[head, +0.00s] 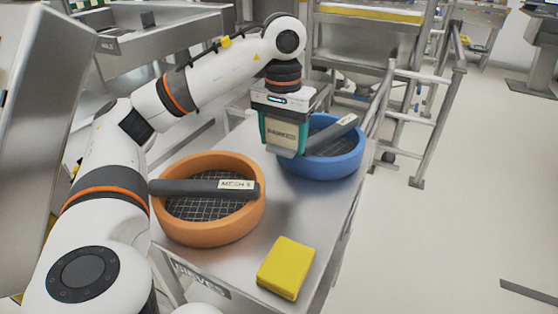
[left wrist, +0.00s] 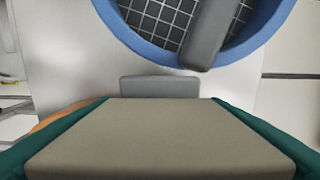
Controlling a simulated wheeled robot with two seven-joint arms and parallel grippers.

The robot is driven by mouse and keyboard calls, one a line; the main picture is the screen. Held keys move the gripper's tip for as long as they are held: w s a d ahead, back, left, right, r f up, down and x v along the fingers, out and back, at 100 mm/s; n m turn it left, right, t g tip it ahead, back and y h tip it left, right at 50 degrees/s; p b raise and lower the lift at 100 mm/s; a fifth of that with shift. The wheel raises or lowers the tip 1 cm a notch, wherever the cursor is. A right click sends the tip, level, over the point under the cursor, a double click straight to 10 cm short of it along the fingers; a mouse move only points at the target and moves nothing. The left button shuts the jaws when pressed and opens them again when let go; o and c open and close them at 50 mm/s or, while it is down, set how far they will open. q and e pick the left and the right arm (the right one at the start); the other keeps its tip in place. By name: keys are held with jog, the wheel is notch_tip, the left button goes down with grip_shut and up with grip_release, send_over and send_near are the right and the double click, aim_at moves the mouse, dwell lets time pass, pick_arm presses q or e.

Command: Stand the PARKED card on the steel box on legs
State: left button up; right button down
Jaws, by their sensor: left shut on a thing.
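My left gripper (head: 288,122), with teal fingers, is shut on a beige card block (head: 281,134). My right gripper is not in view.
The steel table (head: 215,272), labelled SIEVES, holds an orange sieve (head: 205,230) with a grey bar, a blue sieve (head: 335,165) with a grey bar, and a yellow block (head: 286,267). Metal railings (head: 430,120) stand behind at right. The floor (head: 470,215) right of the table is clear.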

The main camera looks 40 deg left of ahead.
aim_at(283, 146)
pick_arm(q)
notch_tip(283, 146, down, 3)
jog(key=shift+r+b, duration=0.1)
jog(key=shift+b, duration=0.2)
jog(key=shift+f, duration=0.35)
jog(key=shift+f+b, duration=0.6)
jog(key=shift+f, duration=1.6)
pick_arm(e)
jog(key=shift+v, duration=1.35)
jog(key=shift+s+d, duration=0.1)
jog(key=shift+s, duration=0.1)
pick_arm(q)
jog(key=shift+f, duration=0.1)
jog(key=o, duration=1)
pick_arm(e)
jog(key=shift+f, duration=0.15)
